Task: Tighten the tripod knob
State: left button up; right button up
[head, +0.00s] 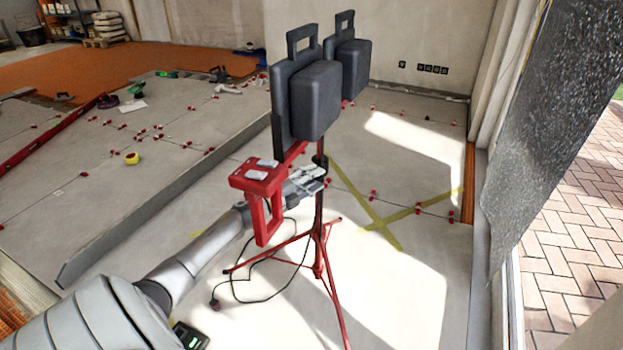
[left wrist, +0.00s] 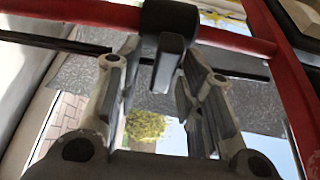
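The red tripod (head: 319,235) stands on the tiled floor and carries two dark lamp heads (head: 315,100). My left gripper (head: 318,178) is at the upper part of its pole, just below the lamps. In the left wrist view the dark tripod knob (left wrist: 170,22) is at the top centre, with a flat grip piece (left wrist: 167,62) pointing down. My left gripper (left wrist: 165,75) is open, with one finger on each side of this piece. Gaps show beside it, though contact at the fingertips is hard to tell. The knob is not clear in the head view. My right gripper is out of view.
A red frame (head: 258,180) with pale tops is close to my left wrist. A dark cable (head: 240,295) lies around the tripod legs. Red clips and yellow tape (head: 380,226) are on the floor. A dark speckled panel (head: 555,110) hangs at right; floor right of the tripod is mostly clear.

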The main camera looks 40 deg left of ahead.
pick_arm(q)
jog(key=shift+s, duration=0.1)
jog(key=s+a, duration=0.1)
jog(key=s, duration=1)
jog(key=shift+s, duration=0.4)
jog(key=shift+r, duration=0.1)
